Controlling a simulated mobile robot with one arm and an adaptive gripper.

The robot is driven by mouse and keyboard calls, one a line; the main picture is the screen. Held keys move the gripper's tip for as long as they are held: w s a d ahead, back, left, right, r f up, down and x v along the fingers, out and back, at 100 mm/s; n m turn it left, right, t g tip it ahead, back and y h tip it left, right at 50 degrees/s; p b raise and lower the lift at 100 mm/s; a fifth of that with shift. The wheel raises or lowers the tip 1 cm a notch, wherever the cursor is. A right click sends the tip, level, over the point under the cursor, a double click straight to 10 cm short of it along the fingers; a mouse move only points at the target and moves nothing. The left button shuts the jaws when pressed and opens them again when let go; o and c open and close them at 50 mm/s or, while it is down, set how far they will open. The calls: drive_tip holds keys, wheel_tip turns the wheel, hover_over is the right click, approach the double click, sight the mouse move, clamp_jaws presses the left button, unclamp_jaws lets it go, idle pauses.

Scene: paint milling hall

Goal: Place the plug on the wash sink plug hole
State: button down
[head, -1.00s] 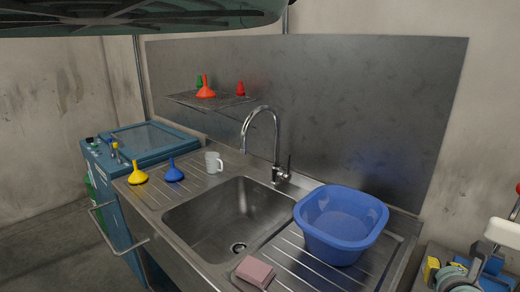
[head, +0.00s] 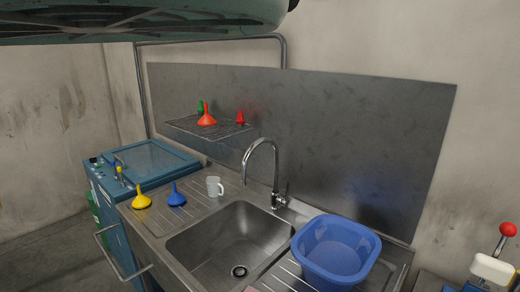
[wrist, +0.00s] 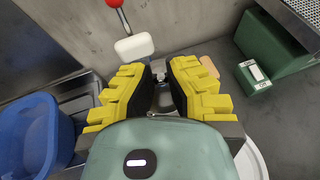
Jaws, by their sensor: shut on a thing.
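My gripper (wrist: 161,82), with yellow stepped fingers, shows in the wrist view only. It is shut on a small dark grey thing with a metal bit, taken to be the plug (wrist: 162,98). The fingers hide much of it, so its shape is unclear. The steel wash sink (head: 226,238) is in the lower middle of the head view. Its round plug hole (head: 239,271) is uncovered in the basin floor. My gripper is away from the sink, with a blue tub (wrist: 22,135) left of it in the wrist view.
A mug (head: 214,186), blue funnel (head: 176,196) and yellow funnel (head: 141,200) stand on the left drainer. A wall shelf (head: 190,130) holds red and green items. A red-knobbed lever (head: 507,231) stands at right.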

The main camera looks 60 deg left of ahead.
wheel_tip(320, 180, up, 30)
drive_tip(key=p, duration=2.7)
drive_tip(key=shift+f, duration=0.2)
drive_tip(key=w+r, duration=0.5)
drive_tip(key=r, duration=0.5)
drive_tip(key=shift+w+r, duration=0.25)
drive_tip(key=shift+r, duration=0.15)
